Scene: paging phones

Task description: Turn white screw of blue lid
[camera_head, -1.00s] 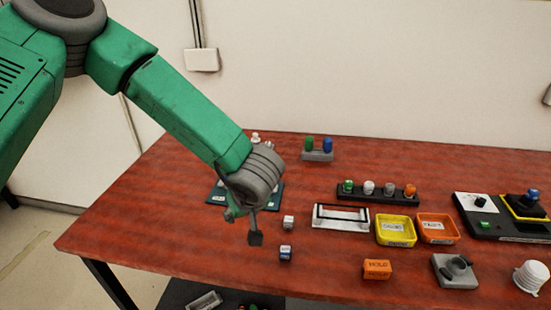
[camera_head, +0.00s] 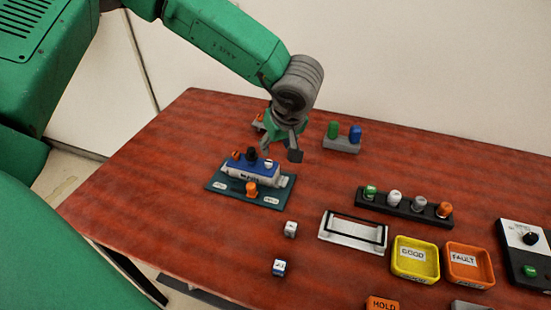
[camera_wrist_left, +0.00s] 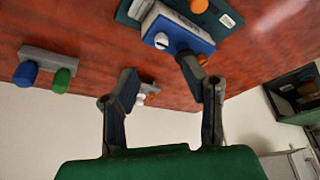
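The device with the blue lid (camera_head: 252,169) sits on a dark green base plate (camera_head: 215,184) at the table's left. It has orange knobs, a black knob and a white screw (camera_head: 268,163) at the lid's right end. In the left wrist view the white screw (camera_wrist_left: 162,41) shows on the end of the blue lid (camera_wrist_left: 180,38). My left gripper (camera_head: 281,153) is above and just behind the lid's right end, fingers down. In the wrist view the left gripper (camera_wrist_left: 160,75) is open and empty, apart from the screw. My right gripper is not in view.
A grey holder with green and blue pieces (camera_head: 341,145) stands behind right of the gripper. A small orange and white item (camera_head: 258,121) is partly hidden behind it. A yellow tray (camera_head: 415,279) and black rack (camera_head: 404,206) are farther right.

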